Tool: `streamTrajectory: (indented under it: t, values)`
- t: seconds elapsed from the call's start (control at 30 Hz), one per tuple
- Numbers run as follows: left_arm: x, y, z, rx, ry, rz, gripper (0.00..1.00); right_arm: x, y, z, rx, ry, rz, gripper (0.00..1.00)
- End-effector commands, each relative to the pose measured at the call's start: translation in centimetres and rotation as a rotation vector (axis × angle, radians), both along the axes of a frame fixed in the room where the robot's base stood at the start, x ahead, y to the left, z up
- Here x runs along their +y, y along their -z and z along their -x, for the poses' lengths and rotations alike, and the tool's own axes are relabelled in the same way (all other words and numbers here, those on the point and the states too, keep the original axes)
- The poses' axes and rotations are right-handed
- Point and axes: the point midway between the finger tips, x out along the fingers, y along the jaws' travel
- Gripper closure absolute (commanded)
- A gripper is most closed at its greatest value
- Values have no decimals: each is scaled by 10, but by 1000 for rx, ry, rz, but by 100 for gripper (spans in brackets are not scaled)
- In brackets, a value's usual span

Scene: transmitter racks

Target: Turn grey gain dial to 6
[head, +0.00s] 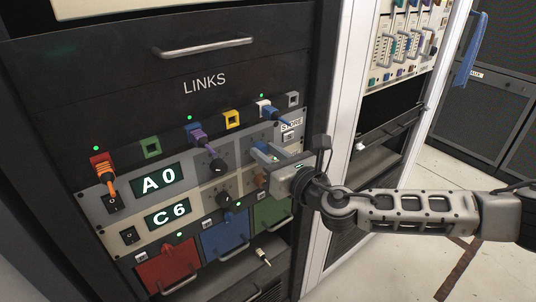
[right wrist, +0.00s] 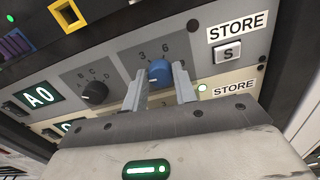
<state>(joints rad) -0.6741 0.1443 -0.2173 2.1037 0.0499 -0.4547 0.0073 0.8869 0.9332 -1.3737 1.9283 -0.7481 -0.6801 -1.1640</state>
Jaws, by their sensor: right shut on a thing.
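The grey unit's blue dial (right wrist: 159,70) sits on the grey panel (right wrist: 196,58), with the numbers 3 and 6 printed above it. My right gripper (right wrist: 161,80) has one finger on each side of this dial and is shut on it. In the head view my right gripper (head: 266,156) reaches the rack from the right and mostly covers the dial. The dial's exact pointer direction is too small to tell. The grey unit's display (head: 159,179) reads A0. My left gripper is not in view.
A black letter dial (right wrist: 94,92) is left of the blue dial, and a STORE button (right wrist: 228,53) is right of it. The cream unit below has a display (head: 168,216) reading C6. Plugs with cables, such as the orange one (head: 105,178), stick out at left.

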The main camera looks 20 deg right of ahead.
Motion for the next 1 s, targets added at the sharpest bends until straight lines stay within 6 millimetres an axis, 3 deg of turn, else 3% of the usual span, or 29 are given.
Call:
streamTrajectory:
  t: [1.0]
  values:
    - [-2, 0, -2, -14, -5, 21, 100, -2, 2, -1, 318, 2, -874, 95]
